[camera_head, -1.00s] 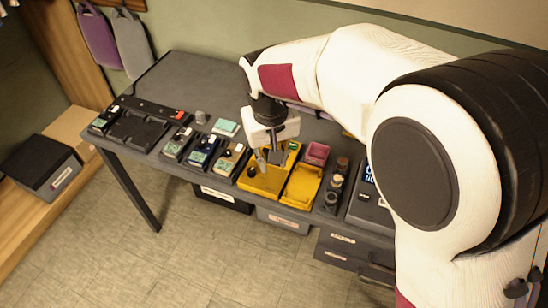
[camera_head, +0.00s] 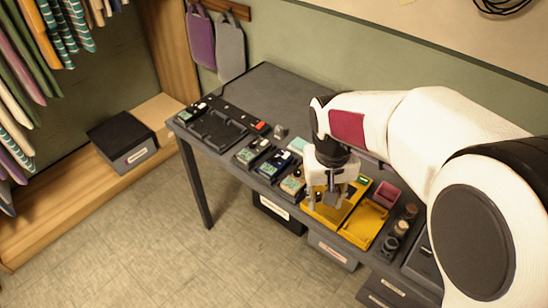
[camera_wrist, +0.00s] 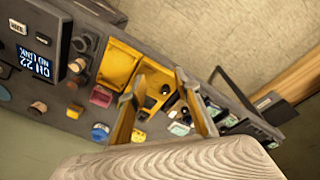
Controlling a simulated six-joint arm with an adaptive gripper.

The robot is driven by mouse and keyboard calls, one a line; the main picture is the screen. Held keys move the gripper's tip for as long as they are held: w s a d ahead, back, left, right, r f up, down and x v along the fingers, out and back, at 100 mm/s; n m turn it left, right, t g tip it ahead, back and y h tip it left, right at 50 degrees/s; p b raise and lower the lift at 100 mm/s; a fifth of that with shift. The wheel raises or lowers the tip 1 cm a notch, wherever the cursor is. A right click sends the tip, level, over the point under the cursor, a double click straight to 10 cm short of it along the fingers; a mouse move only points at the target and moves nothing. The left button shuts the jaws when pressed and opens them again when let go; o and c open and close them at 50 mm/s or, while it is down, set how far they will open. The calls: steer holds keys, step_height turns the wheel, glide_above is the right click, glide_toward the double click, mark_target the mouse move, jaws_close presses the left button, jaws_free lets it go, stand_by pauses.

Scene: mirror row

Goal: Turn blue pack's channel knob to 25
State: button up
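The blue pack (camera_head: 273,165) stands in the row of packs on the dark table, between a dark pack with a pale green face (camera_head: 253,151) and a tan one (camera_head: 293,182). Its knob is too small to read. My gripper (camera_head: 328,198) is above the yellow fixture (camera_head: 364,222), to the right of the blue pack and apart from it. In the wrist view my gripper (camera_wrist: 160,82) has its fingers spread with nothing held between them. A display (camera_wrist: 36,48) appears upside down there and reads CH 22, NO LINK.
A black tray (camera_head: 212,130) with a red-marked strip lies at the table's left. Labelled bins hang or stand below the table's front edge.

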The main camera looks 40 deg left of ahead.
steer(key=s+a+f+m+g+y, duration=0.15)
steer(key=s+a, duration=0.25)
steer(key=a, duration=0.7)
steer(key=s+a+f+m+y, duration=0.2)
steer(key=s+a+f+y, duration=0.15)
steer(key=a, duration=0.65)
steer(key=w+a+r+m+t+y, duration=0.3)
steer(key=a+m, duration=0.6)
steer(key=a, duration=0.1)
steer(key=w+a+r+m+t+y, duration=0.2)
steer(key=a+m+t, duration=0.1)
steer(key=a+m, duration=0.65)
steer(key=w+d+f+m+t+h, duration=0.1)
steer(key=w+d+f+m+h, duration=0.1)
steer(key=d+m+h, duration=0.3)
steer(key=w+d+f+m+t+h, duration=0.2)
steer(key=w+d+m+h, duration=0.2)
steer(key=d+m, duration=0.7)
steer(key=m+h, duration=0.1)
steer(key=m, duration=0.6)
steer(key=shift+f+m+h, duration=0.15)
steer(key=shift+m+h, duration=0.15)
